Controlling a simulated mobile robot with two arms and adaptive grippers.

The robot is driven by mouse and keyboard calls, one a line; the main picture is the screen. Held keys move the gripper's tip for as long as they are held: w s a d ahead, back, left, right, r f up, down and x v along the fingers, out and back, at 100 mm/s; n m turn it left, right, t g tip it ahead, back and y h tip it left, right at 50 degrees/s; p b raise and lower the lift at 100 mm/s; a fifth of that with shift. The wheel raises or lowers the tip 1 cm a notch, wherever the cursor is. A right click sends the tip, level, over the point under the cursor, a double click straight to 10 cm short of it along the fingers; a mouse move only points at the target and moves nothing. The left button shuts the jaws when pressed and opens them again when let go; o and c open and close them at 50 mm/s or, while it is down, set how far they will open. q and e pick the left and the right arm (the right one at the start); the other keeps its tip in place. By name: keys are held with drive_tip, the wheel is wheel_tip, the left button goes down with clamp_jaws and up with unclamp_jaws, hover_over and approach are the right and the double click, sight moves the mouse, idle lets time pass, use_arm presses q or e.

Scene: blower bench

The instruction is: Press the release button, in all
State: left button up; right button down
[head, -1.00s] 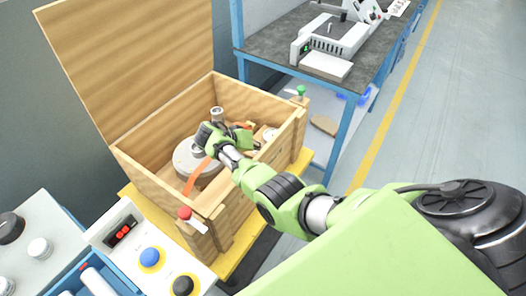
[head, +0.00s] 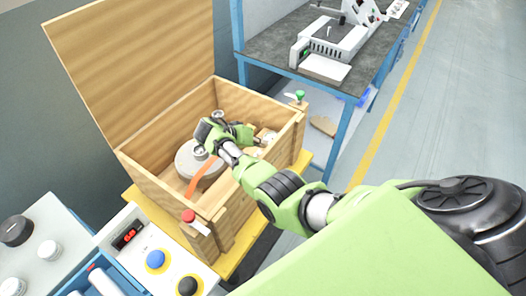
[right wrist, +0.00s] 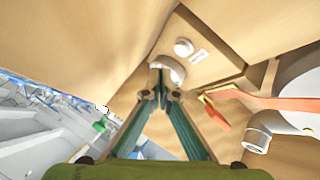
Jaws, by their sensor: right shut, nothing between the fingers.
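My right gripper (head: 244,133) reaches over the open wooden crate (head: 168,181). In the right wrist view its two fingers (right wrist: 161,92) are shut together and empty. Their tips overlap a pale round metal-like part (right wrist: 172,68) in the picture; I cannot tell whether they touch it. On the control panel, a blue button (head: 156,259) and a black button (head: 187,286) stand in yellow rings. I cannot tell which is the release button. My left gripper is out of view.
The raised lid (head: 130,65) stands behind. A workbench (head: 275,38) is at the back right.

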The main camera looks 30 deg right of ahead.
drive_tip(key=shift+r+p, duration=0.85)
drive_tip(key=shift+r, duration=0.5)
